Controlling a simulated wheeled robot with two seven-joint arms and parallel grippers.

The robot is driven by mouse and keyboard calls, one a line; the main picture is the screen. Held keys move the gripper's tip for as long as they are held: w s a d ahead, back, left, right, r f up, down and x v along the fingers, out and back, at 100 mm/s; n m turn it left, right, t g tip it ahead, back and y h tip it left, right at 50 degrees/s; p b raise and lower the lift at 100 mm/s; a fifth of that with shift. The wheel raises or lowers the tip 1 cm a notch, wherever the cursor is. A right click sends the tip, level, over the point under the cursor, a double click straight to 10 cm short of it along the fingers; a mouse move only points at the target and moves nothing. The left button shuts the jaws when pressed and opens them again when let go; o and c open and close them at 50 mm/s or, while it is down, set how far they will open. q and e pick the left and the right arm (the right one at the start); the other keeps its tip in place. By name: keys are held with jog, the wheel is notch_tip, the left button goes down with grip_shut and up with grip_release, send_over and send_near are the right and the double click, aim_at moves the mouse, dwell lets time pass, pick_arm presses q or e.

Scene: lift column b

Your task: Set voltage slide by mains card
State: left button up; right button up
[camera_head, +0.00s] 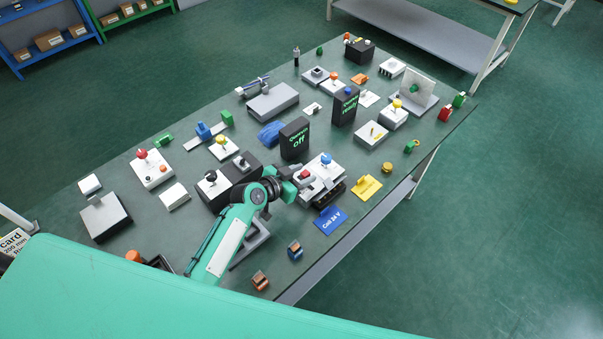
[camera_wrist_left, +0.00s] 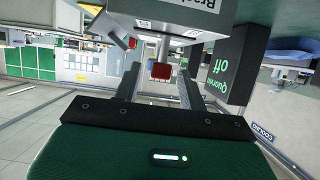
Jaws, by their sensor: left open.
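My left gripper (camera_head: 297,179) is open at the white box (camera_head: 317,184) in the middle of the bench. A red knob (camera_head: 305,174) and a blue knob (camera_head: 326,158) are on this box. In the left wrist view, my left gripper (camera_wrist_left: 158,88) has its two fingers apart, with a red block (camera_wrist_left: 161,71) on a pale stem in line with the gap between them; contact cannot be told. A blue card (camera_head: 330,220) reading "Coil 24 V" lies in front of the box. I cannot tell which part is the voltage slide. My right gripper is out of view.
Black "Quench off" (camera_head: 294,139) and "Quench ready" (camera_head: 345,106) blocks stand behind. A yellow piece (camera_head: 367,187) lies right of the box. Many switch boxes crowd the bench's left half.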

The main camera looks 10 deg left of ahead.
pick_arm(q)
grip_shut()
jog(key=shift+w+a+f+b, duration=0.1)
jog(key=shift+w+a+b, duration=0.4)
jog(key=shift+a+b, duration=0.2)
jog(key=shift+w+a, duration=0.2)
jog(key=shift+a, duration=0.15)
grip_release()
jog(key=shift+r, duration=0.2)
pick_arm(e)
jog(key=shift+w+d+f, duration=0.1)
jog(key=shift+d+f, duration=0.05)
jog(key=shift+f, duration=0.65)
pick_arm(q)
jog(key=shift+s, duration=0.1)
